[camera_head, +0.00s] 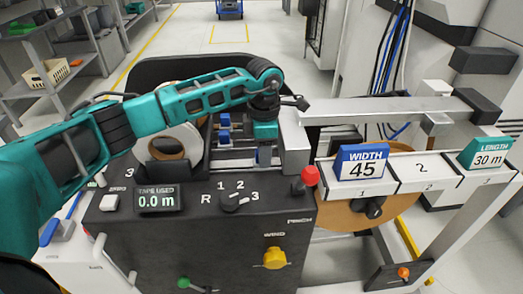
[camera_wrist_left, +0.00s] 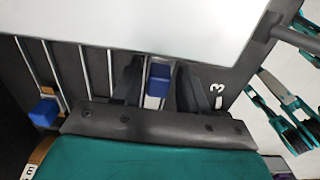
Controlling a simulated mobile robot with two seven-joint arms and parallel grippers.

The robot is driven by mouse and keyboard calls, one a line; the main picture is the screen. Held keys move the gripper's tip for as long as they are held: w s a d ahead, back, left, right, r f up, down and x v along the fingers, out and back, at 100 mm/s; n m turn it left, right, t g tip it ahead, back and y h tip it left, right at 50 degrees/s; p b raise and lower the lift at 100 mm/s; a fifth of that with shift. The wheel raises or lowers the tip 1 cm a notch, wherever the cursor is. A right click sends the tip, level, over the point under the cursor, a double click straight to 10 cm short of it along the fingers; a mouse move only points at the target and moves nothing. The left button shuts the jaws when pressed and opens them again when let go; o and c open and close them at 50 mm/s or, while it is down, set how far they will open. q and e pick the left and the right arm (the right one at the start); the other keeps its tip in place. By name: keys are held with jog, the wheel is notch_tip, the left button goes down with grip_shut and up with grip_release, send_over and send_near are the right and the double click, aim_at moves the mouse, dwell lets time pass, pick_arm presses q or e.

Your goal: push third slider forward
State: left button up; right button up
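A blue slider (camera_wrist_left: 158,78) sits on its rail between the two fingers of my left gripper (camera_wrist_left: 158,88) in the left wrist view, beside a printed 3. The fingers are apart, one on each side of it, with only narrow gaps; I cannot tell whether either touches. Another blue slider (camera_wrist_left: 45,112) is to the left on a separate rail. In the head view, blue sliders (camera_head: 224,120) show left of my left gripper (camera_head: 265,146), which points down into the machine. The slider under the gripper is mostly hidden there. My right gripper is not in view.
The dark front panel carries a tape display (camera_head: 157,200) reading 0.0 m, a selector dial (camera_head: 230,200), a red knob (camera_head: 310,176) and a yellow knob (camera_head: 275,258). A tape roll (camera_head: 182,146) stands left of the sliders. A metal beam (camera_head: 385,109) runs to the right.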

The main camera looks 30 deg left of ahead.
pick_arm(q)
jog(key=shift+o, duration=0.6)
jog(key=shift+a, duration=0.15)
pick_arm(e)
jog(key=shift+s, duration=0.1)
pick_arm(q)
notch_tip(320, 180, up, 13)
jog(key=shift+p, duration=0.45)
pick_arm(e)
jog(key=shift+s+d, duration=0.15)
pick_arm(q)
jog(key=shift+s+f, duration=0.1)
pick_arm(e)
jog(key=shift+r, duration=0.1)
